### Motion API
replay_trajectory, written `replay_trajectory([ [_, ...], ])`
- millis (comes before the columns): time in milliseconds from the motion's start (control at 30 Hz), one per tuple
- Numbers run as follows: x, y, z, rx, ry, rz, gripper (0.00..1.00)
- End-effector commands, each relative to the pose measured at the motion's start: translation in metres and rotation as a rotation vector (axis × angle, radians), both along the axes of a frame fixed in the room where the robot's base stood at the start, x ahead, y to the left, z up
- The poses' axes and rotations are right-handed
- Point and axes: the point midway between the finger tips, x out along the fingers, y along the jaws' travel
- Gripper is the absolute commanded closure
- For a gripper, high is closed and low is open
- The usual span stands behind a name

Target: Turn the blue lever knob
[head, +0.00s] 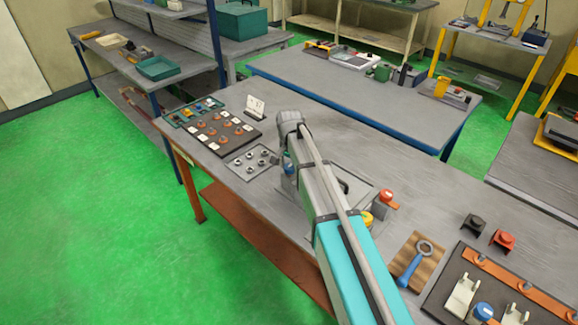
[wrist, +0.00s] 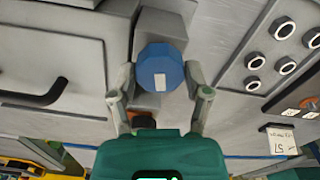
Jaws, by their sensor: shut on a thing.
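The blue lever knob (wrist: 158,62) is an eight-sided blue piece with a small white mark, on a grey block in the wrist view. My gripper (wrist: 160,78) has one finger on each side of the knob and is shut on it. In the head view, a small patch of blue (head: 288,167) shows beside my arm's end, on the workbench. My arm hides most of the gripper and the knob there. Whether the knob is turned cannot be told from these frames.
A grey panel with a black handle (wrist: 45,95) lies left of the knob in the wrist view. A plate with several round sockets (head: 252,161) lies near it on the bench.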

Motion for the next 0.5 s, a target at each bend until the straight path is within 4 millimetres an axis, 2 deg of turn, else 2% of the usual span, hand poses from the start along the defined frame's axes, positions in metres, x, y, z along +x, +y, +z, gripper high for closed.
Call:
replay_trajectory([
  [500,-0.0009,-0.0003,-0.0005,-0.001,0.001,0.413,0.85],
])
